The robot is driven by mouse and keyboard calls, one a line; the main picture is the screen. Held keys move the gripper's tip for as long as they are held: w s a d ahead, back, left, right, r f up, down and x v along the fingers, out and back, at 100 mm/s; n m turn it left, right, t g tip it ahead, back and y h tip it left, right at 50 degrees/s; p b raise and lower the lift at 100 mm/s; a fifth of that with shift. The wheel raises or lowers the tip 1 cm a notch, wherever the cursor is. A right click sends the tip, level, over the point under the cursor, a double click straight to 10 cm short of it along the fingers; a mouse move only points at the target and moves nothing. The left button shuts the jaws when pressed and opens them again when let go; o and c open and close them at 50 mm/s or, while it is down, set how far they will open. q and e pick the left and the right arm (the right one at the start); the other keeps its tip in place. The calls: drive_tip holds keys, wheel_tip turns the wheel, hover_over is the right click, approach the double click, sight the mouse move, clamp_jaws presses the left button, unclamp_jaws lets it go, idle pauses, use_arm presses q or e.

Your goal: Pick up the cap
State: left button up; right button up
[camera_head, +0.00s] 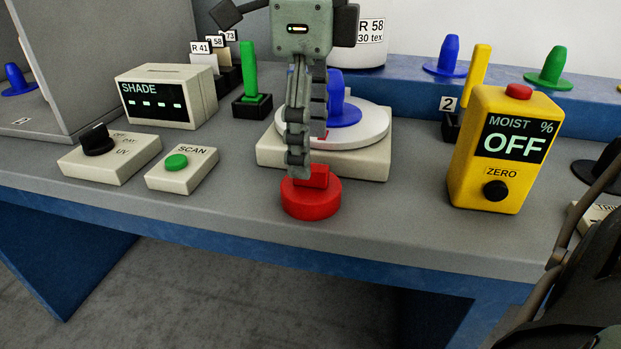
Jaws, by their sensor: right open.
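The cap (311,204) is a red disc with a raised red grip block on top. It lies on the grey bench top near the front edge, in the middle of the head view. My right gripper (305,165) points straight down above it. Its fingers are seen edge-on and nearly overlap each other. The fingertips are at the height of the grip block and cover its left part. The jaws are open; whether a finger touches the block cannot be told. My left gripper is not in view.
A yellow moisture meter (502,150) stands right; the SCAN button box (182,170) and SHADE box (165,97) stand left. The bench front near the cap is clear.

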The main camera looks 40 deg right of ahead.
sight(313, 168)
wheel_tip(313, 168, down, 4)
drive_tip(key=shift+s+d+f, duration=0.1)
drive_tip(key=shift+f, duration=0.1)
drive_tip(key=shift+c, duration=0.4)
drive_tip(key=c, duration=0.7)
drive_tip(key=shift+s, duration=0.15)
drive_tip(key=c, duration=0.3)
drive_tip(key=shift+f, duration=0.1)
drive_tip(key=shift+c, duration=0.3)
